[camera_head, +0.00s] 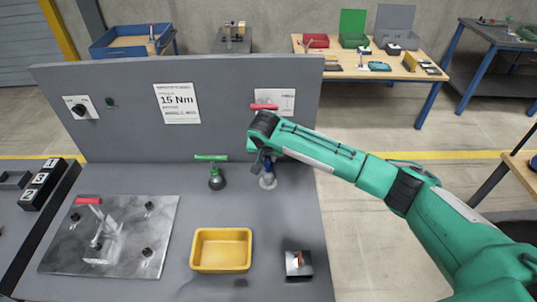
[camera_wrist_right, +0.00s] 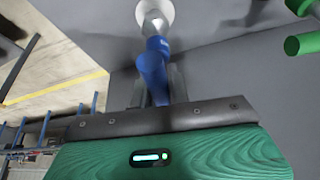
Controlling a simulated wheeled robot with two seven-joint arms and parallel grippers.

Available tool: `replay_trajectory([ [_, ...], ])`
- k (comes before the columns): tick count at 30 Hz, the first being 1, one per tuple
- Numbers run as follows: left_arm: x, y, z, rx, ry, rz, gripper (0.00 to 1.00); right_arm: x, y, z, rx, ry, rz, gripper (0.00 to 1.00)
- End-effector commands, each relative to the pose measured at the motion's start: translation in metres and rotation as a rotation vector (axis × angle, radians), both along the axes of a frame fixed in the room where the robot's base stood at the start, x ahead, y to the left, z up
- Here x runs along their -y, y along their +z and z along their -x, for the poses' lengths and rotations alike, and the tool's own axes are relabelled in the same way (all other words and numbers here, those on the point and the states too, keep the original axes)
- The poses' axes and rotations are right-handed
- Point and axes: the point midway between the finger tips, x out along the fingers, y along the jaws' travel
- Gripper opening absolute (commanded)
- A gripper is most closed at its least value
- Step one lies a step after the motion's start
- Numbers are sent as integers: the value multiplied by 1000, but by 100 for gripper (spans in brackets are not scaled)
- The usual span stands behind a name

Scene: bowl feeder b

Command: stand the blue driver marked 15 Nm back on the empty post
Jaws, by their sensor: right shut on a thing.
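The blue driver (camera_head: 267,164) is upright at the right of the bench, with its blue body also in the right wrist view (camera_wrist_right: 155,68). My right gripper (camera_head: 262,156) is shut on it, fingers on both sides of the blue body (camera_wrist_right: 158,85). Its metal lower end meets or hangs just over a pale round post base (camera_head: 268,183); I cannot tell whether it is seated. The 15 Nm marking is not readable on the driver. A sign (camera_head: 177,103) on the panel reads 15 Nm. My left gripper is not in view.
A green-handled driver (camera_head: 216,180) stands just left of the blue one. A metal plate (camera_head: 150,215) with a red-handled tool (camera_head: 90,201) lies left. The grey panel (camera_head: 130,140) stands behind.

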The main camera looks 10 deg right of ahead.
Motion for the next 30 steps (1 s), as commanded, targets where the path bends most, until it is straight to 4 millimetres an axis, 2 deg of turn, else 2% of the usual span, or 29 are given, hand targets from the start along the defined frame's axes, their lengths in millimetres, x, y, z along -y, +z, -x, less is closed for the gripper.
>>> replay_trajectory([
  [30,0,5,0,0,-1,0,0,0,-8,-1,3,1,-1,0],
])
